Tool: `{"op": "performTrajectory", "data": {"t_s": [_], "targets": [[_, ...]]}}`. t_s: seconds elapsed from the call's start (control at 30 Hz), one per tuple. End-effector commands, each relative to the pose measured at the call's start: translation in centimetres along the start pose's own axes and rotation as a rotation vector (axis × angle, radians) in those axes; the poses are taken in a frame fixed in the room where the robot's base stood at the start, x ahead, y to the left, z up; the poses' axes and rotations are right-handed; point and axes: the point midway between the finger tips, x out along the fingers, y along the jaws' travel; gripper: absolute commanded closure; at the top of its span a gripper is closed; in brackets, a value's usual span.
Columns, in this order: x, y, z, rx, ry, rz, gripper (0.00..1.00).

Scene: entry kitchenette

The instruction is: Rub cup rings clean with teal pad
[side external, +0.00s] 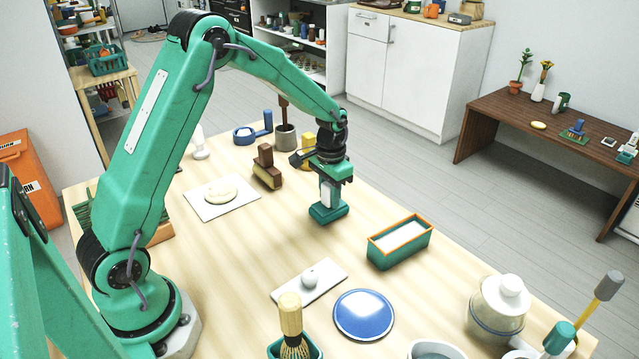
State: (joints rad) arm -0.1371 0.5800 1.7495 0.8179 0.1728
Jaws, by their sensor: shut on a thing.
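My gripper (330,178) points down over the middle of the wooden table and is shut on the upright grey-white grip of the teal pad (328,213). The pad is a rounded teal block under the jaws, at or just above the tabletop; I cannot tell if it touches. I cannot make out any cup rings on the pale wood. The pad and gripper hide a small patch of the table (240,252).
A teal tray with an orange rim (428,240) stands right of the pad. A white board (198,205) and brown blocks (266,172) are left. A blue plate (363,314), white slab (290,293) and lidded jar (497,305) are in front. Bare wood lies left-front of the pad.

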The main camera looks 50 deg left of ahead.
Motion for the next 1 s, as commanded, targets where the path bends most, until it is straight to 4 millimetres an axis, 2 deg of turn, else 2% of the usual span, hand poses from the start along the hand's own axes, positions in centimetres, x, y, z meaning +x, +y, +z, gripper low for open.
{"op": "performTrajectory", "data": {"t_s": [0.03,0.6,0.8,1.0], "targets": [[-1.6,0.0,-0.2,0.000,0.011,-0.002,1.00],[-6.4,0.0,-0.1,0.000,0.008,-0.001,1.00],[-7.3,0.0,0.0,0.000,0.006,-0.001,1.00],[-7.3,0.0,0.0,0.000,0.006,-0.001,1.00]]}}
